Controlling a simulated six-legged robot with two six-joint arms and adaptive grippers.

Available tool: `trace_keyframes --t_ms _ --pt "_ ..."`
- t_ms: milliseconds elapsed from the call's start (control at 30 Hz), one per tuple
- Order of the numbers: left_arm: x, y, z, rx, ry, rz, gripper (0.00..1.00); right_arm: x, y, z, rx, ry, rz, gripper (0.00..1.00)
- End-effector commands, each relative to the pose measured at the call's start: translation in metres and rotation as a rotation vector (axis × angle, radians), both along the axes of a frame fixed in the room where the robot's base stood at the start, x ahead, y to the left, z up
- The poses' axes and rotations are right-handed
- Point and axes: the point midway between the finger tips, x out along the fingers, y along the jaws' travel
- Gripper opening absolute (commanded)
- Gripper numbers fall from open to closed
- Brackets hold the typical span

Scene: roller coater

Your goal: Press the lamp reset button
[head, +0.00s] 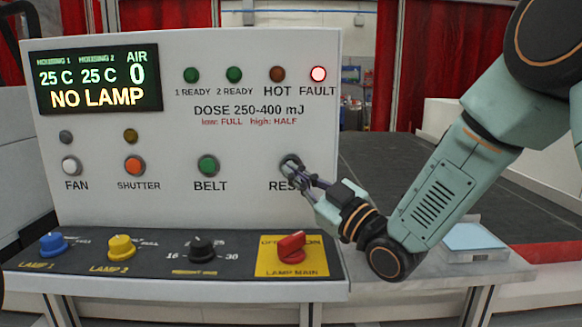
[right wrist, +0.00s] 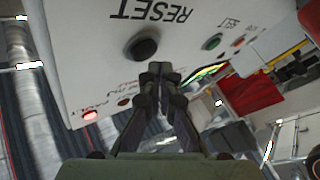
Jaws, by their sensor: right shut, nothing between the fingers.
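The RESET button (head: 289,160) is a round black button in a metal ring on the white control panel (head: 260,105), above its partly hidden label. In the right wrist view the black button (right wrist: 142,50) shows beside the upside-down RESET lettering. My right gripper (head: 300,171) is shut and empty, its fingertips at the button's lower right in the head view. In the right wrist view the fingertips (right wrist: 160,68) are close beside the button. I cannot tell whether they touch it. My left gripper is not in view.
The display (head: 98,80) reads NO LAMP, and the FAULT light (head: 318,74) glows red. A green BELT button (head: 208,166) is left of RESET. Below, a red LAMP MAIN knob (head: 291,246) and other knobs stand out from the sloped ledge. A dark belt (head: 440,180) lies behind my right arm.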

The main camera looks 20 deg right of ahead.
Motion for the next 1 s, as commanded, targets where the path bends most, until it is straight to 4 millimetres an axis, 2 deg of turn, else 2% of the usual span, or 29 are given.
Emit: trace_keyframes --t_ms 233,1000 --pt "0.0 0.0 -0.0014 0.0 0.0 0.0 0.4 0.0071 -0.0023 -0.0008 0.0 0.001 0.0 0.0" --pt "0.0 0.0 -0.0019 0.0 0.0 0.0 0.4 0.0113 -0.0035 -0.0003 0.0 0.0 0.0 0.0"
